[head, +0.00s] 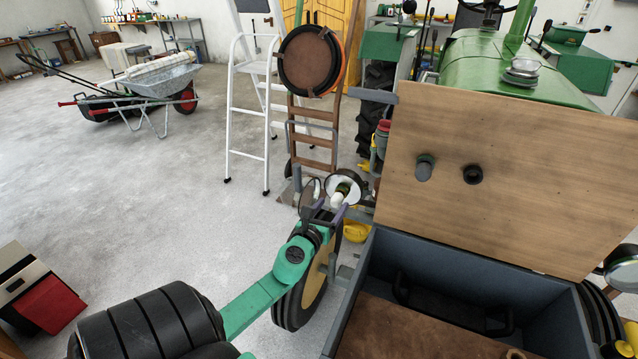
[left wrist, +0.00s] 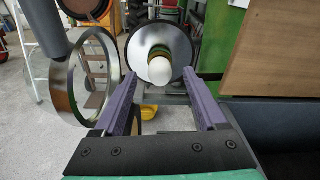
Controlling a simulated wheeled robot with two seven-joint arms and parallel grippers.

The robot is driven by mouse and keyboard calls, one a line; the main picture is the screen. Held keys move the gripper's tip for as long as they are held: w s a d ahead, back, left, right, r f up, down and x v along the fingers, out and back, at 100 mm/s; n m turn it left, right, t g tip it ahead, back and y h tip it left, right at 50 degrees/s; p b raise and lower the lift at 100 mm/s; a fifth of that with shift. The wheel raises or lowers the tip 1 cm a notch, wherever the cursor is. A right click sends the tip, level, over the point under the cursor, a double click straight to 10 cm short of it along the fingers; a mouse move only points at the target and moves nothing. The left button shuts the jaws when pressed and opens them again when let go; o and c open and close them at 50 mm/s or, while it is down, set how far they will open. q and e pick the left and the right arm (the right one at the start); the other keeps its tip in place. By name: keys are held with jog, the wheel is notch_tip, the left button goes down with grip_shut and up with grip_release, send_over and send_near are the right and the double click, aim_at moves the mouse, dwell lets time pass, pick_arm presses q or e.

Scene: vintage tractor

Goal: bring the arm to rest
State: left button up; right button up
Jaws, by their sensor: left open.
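My left arm comes in from the lower left of the head view, over the floor beside the trailer box. Its left gripper (head: 329,203) is by a round metal lamp reflector (head: 343,181) with a white bulb. In the left wrist view, my left gripper (left wrist: 159,75) has its two purple fingers apart. The white bulb (left wrist: 160,71) shows in line with the gap, in front of the reflector (left wrist: 160,42). I cannot tell whether the fingers touch it. Nothing is clearly held. My right gripper cannot be made out.
An open grey box (head: 455,255) with its wooden lid (head: 520,165) raised is to the right. A white stepladder (head: 250,110) and a brown hand truck (head: 315,125) stand behind the gripper. A wheelbarrow (head: 160,80) is at the far left. The floor at left is open.

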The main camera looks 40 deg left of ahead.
pick_arm(q)
jog(key=b+v, duration=0.2)
jog(key=v, duration=0.9)
jog(key=s+f+n+g+h, duration=0.1)
jog(key=s+f+n+g, duration=0.3)
jog(key=f, duration=0.7)
jog(key=s+f+n+g, duration=0.2)
jog(key=f+n, duration=0.4)
jog(key=f, duration=0.5)
jog(key=s+f+n+g+h, duration=0.1)
jog(key=s+f+n+g, duration=0.15)
jog(key=f+n, duration=0.6)
jog(key=s+d+f+n+g+h, duration=0.1)
jog(key=s+d+f+n+g, duration=0.2)
jog(key=s+f, duration=0.7)
jog(key=s+d+f+n+g+h, duration=0.2)
jog(key=s+d+f+n, duration=0.4)
jog(key=s+f, duration=0.3)
jog(key=shift+s+d+f+n+g, duration=0.25)
jog(key=shift+s+f+n+g, duration=0.2)
jog(key=shift+s+g, duration=0.2)
